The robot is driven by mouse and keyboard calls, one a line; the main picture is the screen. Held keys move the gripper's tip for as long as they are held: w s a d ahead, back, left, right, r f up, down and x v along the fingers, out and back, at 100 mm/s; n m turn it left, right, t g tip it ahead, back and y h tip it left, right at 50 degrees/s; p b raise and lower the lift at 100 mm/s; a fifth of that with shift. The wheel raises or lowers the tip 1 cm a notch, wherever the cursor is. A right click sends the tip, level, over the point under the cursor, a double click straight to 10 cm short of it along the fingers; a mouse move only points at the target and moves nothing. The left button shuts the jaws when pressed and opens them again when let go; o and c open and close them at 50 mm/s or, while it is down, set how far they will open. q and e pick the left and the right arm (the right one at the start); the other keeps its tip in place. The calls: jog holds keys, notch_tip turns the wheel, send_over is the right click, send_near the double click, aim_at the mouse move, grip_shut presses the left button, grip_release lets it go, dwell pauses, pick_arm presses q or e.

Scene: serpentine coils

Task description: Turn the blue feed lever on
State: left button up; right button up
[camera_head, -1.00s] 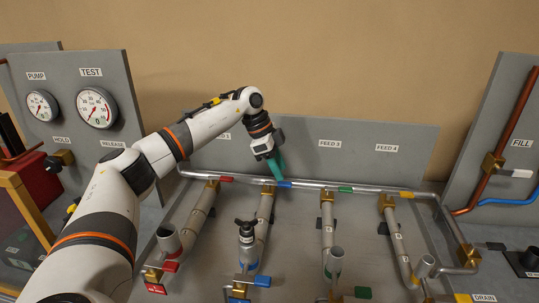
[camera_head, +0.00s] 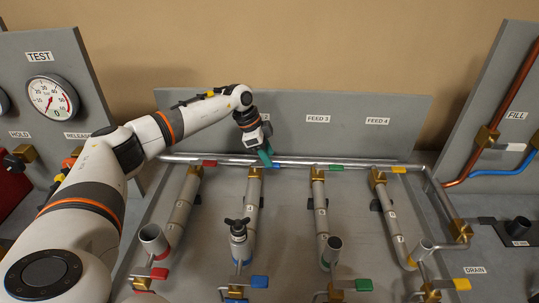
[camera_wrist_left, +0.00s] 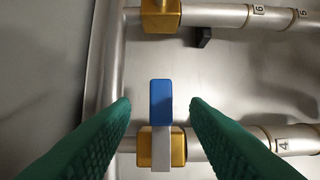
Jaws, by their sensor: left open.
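The blue feed lever (camera_wrist_left: 161,100) points up in the left wrist view, crosswise to its pipe, from a brass valve (camera_wrist_left: 161,147). In the head view only a bit of its blue handle (camera_head: 275,165) shows beside my left gripper (camera_head: 265,157), by the manifold pipe. My left gripper is open, its green fingers on either side of the blue handle in the wrist view (camera_wrist_left: 160,103). Clear gaps show on both sides; contact is not visible. My right gripper is not in view.
Red (camera_head: 210,163), green (camera_head: 336,168) and yellow (camera_head: 399,169) levers sit along the manifold pipe (camera_head: 300,162). A cup with a black tap-like top (camera_head: 238,235) stands on the blue line. Another blue lever (camera_head: 260,281) is at the front. A grey panel (camera_head: 345,115) stands behind.

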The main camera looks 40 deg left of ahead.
pick_arm(q)
jog(key=shift+x, duration=0.95)
jog(key=shift+d, duration=0.1)
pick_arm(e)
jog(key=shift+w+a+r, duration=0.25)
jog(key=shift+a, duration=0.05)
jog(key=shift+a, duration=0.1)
pick_arm(q)
grip_shut()
